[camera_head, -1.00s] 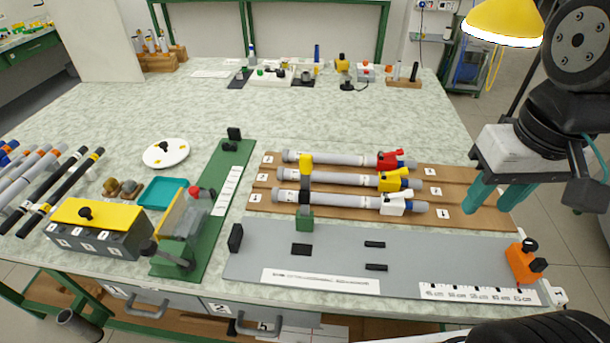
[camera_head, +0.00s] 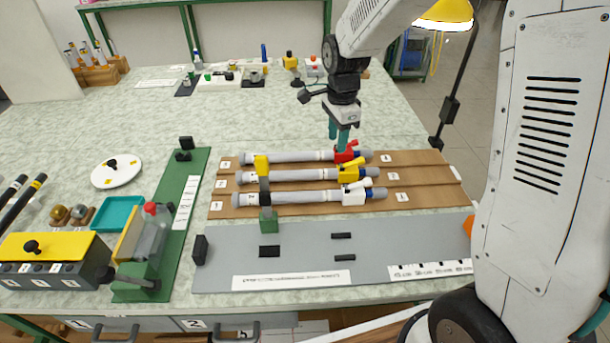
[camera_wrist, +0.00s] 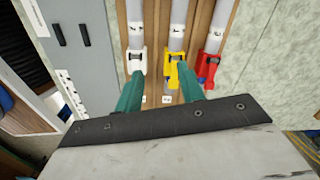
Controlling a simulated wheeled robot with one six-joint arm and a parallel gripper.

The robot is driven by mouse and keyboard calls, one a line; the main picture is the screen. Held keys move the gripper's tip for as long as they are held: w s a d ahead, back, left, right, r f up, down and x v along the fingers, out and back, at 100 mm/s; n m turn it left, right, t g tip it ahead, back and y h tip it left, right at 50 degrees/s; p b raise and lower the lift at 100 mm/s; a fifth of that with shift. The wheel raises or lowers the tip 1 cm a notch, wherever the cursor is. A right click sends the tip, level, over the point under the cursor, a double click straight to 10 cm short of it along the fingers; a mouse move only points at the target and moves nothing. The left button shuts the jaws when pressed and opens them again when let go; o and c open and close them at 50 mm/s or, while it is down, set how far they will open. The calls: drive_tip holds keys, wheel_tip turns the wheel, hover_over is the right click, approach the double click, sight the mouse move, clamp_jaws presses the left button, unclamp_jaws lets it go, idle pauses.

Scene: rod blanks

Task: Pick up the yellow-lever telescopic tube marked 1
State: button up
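The grey telescopic tube with the yellow lever (camera_head: 305,177) lies in the middle of three parallel tubes on a brown board. The red-lever tube (camera_head: 295,156) lies behind it and the white-lever tube (camera_head: 305,197) in front. The wrist view shows the yellow lever (camera_wrist: 174,70) between the white lever (camera_wrist: 135,62) and the red lever (camera_wrist: 208,68). The tube markings are too small to read surely. My gripper (camera_head: 341,143) is above the lever ends of the tubes. Its teal fingers (camera_wrist: 160,72) are apart and empty, with the yellow lever showing nearer the right finger.
A yellow-and-green upright (camera_head: 265,190) stands at the tubes' left part. A grey plate (camera_head: 300,245) lies in front of the brown board (camera_head: 420,190). A green fixture (camera_head: 180,220) stands to the left. The table behind the tubes is mostly clear.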

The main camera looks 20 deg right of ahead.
sight(326, 170)
drive_tip(key=w+f+m, duration=0.1)
drive_tip(key=f, duration=0.1)
drive_tip(key=w+f+m, duration=0.1)
drive_tip(key=f, duration=0.1)
drive_tip(key=w+f+m, duration=0.1)
drive_tip(key=w+f, duration=0.1)
drive_tip(key=f, duration=0.1)
drive_tip(key=shift+a, duration=0.3)
wheel_tip(326, 170, down, 8)
drive_tip(key=shift+a+r, duration=0.1)
drive_tip(key=shift+a, duration=0.05)
drive_tip(key=c, duration=0.5)
